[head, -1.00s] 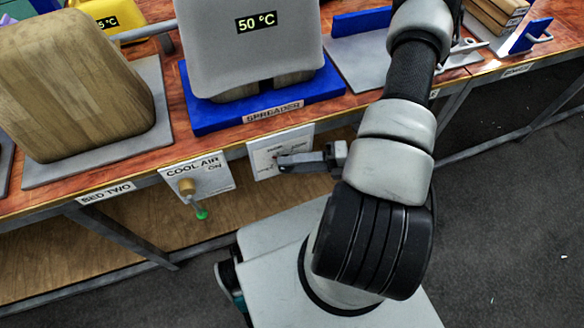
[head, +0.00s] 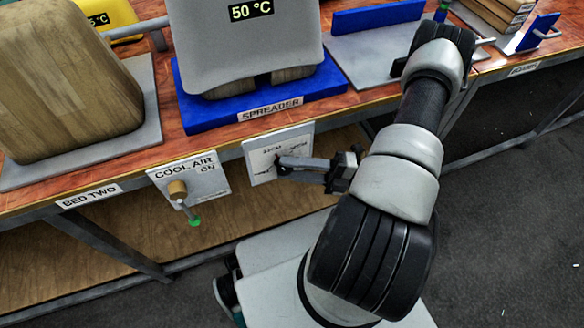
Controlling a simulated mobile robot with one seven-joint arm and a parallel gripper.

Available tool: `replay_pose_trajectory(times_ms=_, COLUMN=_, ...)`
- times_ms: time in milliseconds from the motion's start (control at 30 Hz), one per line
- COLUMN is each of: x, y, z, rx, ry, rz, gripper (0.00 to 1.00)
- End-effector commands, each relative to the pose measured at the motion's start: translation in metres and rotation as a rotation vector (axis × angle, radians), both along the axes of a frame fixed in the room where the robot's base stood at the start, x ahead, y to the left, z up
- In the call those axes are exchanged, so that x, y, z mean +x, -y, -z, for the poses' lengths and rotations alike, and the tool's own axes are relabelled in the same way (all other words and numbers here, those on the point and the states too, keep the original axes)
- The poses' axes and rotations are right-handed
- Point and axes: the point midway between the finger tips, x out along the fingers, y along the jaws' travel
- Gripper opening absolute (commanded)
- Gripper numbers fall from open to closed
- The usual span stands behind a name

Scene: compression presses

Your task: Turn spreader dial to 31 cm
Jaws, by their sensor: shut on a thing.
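The spreader dial's white plate (head: 262,171) hangs on the front edge of the bench, below the blue base labelled SPREADER (head: 270,110). My gripper (head: 284,164) reaches in from the right, with its fingers at the middle of the plate. It is shut on the dial's knob, which the fingers mostly hide. Small print shows along the top of the plate, too small to read. The dial's setting cannot be read.
Left of the dial is a COOL AIR ON panel (head: 207,183) with a brass knob and green-tipped lever (head: 194,221). A grey press showing 50 °C (head: 225,50) stands on the blue base. A wooden block (head: 62,85) stands at left. A lower shelf (head: 160,245) lies beneath.

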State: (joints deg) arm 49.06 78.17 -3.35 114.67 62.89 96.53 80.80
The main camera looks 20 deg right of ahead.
Motion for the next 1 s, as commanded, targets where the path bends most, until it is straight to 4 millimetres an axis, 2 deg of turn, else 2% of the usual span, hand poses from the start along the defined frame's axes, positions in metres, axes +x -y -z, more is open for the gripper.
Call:
replay_pose_trajectory(times_ms=233, x=0.002, y=-0.001, z=-0.001, rx=0.002, ry=0.003, rz=0.002, gripper=0.1)
replay_pose_trajectory(times_ms=267, x=0.002, y=-0.001, z=-0.001, rx=0.002, ry=0.003, rz=0.002, gripper=0.34)
replay_pose_trajectory(times_ms=333, x=0.002, y=-0.001, z=-0.001, rx=0.001, ry=0.002, rz=0.001, gripper=0.46)
replay_pose_trajectory(times_ms=367, x=0.001, y=-0.001, z=-0.001, rx=0.001, ry=0.002, rz=0.001, gripper=0.47)
replay_pose_trajectory(times_ms=800, x=0.0, y=0.001, z=0.0, rx=0.0, ry=0.001, rz=0.001, gripper=0.47)
replay_pose_trajectory(times_ms=1000, x=-0.009, y=0.021, z=0.003, rx=-0.001, ry=0.0, rz=0.003, gripper=0.47)
